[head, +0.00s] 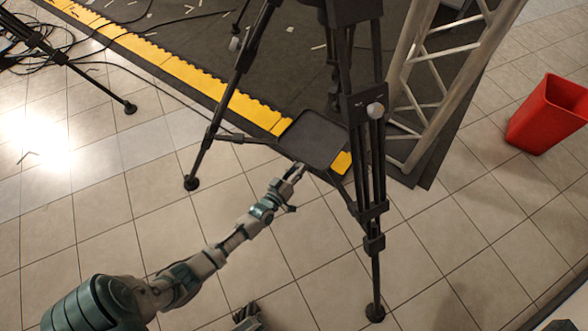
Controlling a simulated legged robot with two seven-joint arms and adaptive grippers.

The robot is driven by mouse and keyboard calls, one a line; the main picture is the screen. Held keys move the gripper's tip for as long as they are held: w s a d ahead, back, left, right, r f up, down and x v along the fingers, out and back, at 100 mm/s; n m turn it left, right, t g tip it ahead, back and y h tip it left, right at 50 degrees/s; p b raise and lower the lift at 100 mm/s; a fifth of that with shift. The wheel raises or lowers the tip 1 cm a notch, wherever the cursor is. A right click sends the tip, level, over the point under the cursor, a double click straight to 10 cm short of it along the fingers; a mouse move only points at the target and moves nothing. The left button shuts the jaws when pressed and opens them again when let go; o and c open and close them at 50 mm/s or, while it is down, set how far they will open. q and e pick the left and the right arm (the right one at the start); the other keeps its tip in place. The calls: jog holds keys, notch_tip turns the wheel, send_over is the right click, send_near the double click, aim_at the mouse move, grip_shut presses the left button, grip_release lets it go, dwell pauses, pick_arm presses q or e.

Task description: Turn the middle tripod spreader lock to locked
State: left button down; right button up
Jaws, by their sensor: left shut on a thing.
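A black tripod (371,190) stands in front of me with its legs spread on the tiles. Its dark spreader tray (315,138) sits between the legs at mid height. My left gripper (294,172) is at the near edge of the tray. It is shut on a small part there, which looks like the spreader lock; the fingers mostly hide it, so its setting cannot be told. A few dark fingers of my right gripper (247,318) show at the bottom edge; whether they are open or shut is unclear.
A metal truss (408,85) stands right behind the tripod. A red bin (548,115) is at the right. A black mat with a yellow edge (180,68) lies behind, with cables (62,55) and another tripod leg (100,92) at left. The tiled floor in front is clear.

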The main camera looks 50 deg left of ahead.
pick_arm(q)
jog(key=m+p, duration=0.1)
jog(key=m, duration=0.2)
jog(key=shift+a+r+m, duration=0.1)
jog(key=shift+m, duration=0.2)
jog(key=m+p, duration=0.1)
jog(key=m, duration=0.2)
jog(key=shift+m, duration=0.3)
jog(key=m+p, duration=0.1)
jog(key=m, duration=0.5)
jog(key=shift+f, duration=0.2)
jog(key=c, duration=0.8)
grip_release()
jog(key=v, duration=1.2)
jog(key=shift+f, duration=0.1)
